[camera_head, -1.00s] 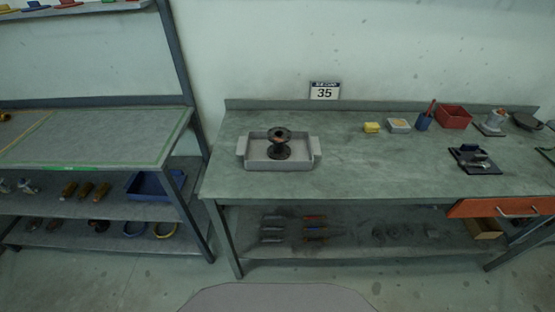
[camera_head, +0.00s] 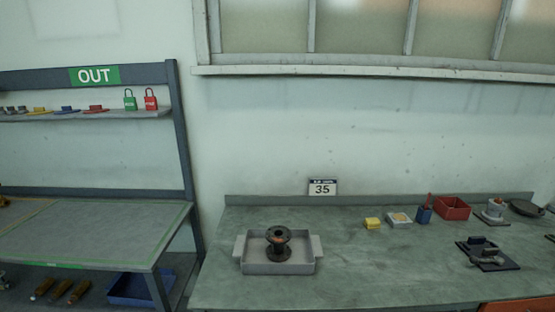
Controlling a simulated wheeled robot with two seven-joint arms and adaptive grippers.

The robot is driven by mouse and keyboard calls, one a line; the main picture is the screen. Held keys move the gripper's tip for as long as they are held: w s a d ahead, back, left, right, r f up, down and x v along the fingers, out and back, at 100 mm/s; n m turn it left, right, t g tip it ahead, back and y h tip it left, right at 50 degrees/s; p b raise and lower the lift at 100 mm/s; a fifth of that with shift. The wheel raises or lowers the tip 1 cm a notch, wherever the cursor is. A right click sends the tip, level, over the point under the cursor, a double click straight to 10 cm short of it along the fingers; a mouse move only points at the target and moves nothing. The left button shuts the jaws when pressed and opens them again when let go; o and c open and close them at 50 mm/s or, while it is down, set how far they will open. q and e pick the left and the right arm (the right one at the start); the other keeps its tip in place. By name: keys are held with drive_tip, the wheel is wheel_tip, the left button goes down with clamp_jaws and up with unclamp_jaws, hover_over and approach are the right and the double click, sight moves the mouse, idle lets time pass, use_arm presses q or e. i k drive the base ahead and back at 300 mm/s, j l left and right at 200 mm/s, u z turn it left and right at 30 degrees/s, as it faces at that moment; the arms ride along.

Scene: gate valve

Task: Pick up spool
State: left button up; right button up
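The spool (camera_head: 278,243) is dark, with a round flange at top and bottom and a narrower, partly reddish-brown middle. It stands upright in a shallow grey tray (camera_head: 252,267) with a handle on each side. The tray is on the left part of the green-grey workbench (camera_head: 350,275). Neither of my grippers is in view.
Right of the tray the bench is clear up to a yellow block (camera_head: 372,223), a small grey box (camera_head: 399,220), a blue cup (camera_head: 424,215) and a red bin (camera_head: 452,208). A dark plate with parts (camera_head: 487,256) lies at right. A shelf rack (camera_head: 120,235) stands left.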

sight(278, 251)
drive_tip(key=k+j+z, duration=0.15)
drive_tip(key=z, duration=0.2)
drive_tip(key=k+j+z, duration=0.15)
drive_tip(key=z, duration=0.2)
drive_tip(key=k+z, duration=0.2)
drive_tip(key=z, duration=0.15)
